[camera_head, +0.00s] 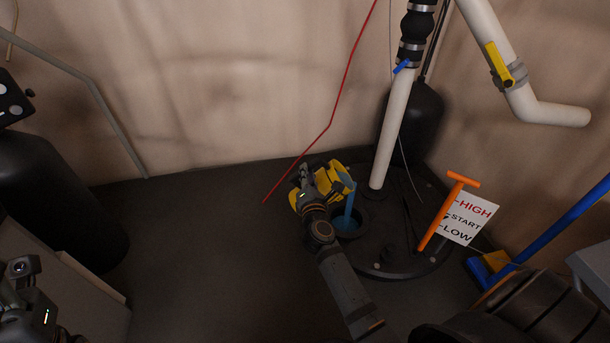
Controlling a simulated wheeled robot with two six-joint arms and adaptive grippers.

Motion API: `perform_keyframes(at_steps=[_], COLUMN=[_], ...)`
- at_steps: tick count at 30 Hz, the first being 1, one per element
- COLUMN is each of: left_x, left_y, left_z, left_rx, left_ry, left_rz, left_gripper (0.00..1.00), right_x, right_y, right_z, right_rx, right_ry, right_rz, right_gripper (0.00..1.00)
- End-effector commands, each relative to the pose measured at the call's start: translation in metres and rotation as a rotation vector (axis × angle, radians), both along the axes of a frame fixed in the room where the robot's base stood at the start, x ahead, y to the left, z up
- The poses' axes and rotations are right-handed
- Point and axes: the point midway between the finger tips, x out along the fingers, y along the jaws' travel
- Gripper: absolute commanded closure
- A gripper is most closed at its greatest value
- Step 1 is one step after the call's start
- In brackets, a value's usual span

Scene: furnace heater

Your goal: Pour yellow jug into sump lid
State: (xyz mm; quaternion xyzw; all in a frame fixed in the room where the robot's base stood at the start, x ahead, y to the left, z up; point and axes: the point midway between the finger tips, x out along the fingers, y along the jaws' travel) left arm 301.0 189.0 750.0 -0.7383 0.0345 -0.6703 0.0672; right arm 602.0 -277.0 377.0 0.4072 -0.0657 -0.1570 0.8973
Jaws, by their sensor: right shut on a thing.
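A stream of blue liquid (349,206) falls from the jug's mouth into the round opening (352,222) in the lid. Some blue shows inside the opening. My left arm shows at the lower left edge, but its fingertips are not visible.
A white pipe (393,130) rises behind the opening. An orange-handled tool (446,212) and a HIGH/START/LOW sign (467,217) stand at the lid's right. A black tank (418,118) is behind. The floor (200,240) left of my right arm is clear.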

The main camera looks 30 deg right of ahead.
Motion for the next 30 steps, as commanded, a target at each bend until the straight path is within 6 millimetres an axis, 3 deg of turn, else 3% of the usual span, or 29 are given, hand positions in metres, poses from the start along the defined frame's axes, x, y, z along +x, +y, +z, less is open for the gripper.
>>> perform_keyframes(at_steps=[30], left_x=[0.000], left_y=[0.000], left_z=[-0.006], left_rx=[0.000], left_ry=[0.000], left_rz=[0.000], left_gripper=[0.60], right_x=[-0.003], right_y=[-0.011], right_z=[0.003], right_rx=[0.121], right_ry=[-0.051], right_rz=[0.002], right_gripper=[1.00])
